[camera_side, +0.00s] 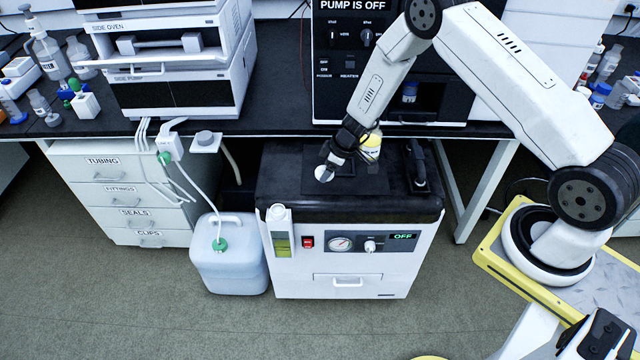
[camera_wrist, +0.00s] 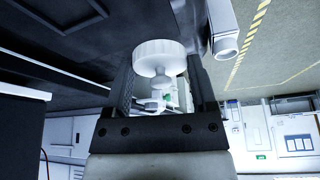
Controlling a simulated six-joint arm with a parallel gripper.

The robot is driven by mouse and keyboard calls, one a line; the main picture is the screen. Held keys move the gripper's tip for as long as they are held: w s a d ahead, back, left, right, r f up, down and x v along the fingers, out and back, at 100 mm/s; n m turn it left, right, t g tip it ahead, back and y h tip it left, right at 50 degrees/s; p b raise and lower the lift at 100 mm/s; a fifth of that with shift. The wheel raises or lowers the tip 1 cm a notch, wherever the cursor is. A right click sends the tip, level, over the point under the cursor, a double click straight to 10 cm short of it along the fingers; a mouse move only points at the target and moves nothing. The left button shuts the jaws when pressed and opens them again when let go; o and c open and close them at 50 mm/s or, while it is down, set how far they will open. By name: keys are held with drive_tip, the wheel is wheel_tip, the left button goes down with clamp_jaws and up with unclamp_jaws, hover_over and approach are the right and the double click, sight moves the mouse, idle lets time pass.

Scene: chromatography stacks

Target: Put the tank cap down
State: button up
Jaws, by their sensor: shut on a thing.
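The tank cap (camera_side: 324,174) is a white round cap held at the tip of my gripper (camera_side: 332,163), above the dark top of the floor pump unit. In the wrist view, the white ribbed cap (camera_wrist: 160,56) sits between the two dark fingers of my gripper (camera_wrist: 162,72), which is shut on it. Its wide disc faces away from the wrist, with a narrower part towards the palm. From these views I cannot tell whether the cap touches the surface below.
The white pump unit (camera_side: 345,285) has a black top (camera_side: 290,190). A yellow-and-white container (camera_side: 371,145) stands close behind my gripper, and a dark handle-like part (camera_side: 418,165) lies to the right. A translucent jug (camera_side: 228,265) stands on the floor at left. The bench (camera_side: 285,110) is behind.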

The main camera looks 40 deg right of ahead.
sight(322, 171)
drive_tip(key=shift+w+d+f, duration=0.1)
drive_tip(key=shift+w+f, duration=1.05)
drive_tip(key=shift+f, duration=0.25)
drive_tip(key=shift+w+f, duration=0.15)
drive_tip(key=shift+f, duration=0.1)
drive_tip(key=shift+w+f, duration=0.1)
drive_tip(key=shift+f, duration=1.5)
drive_tip(key=shift+f, duration=0.1)
drive_tip(key=o, duration=1.1)
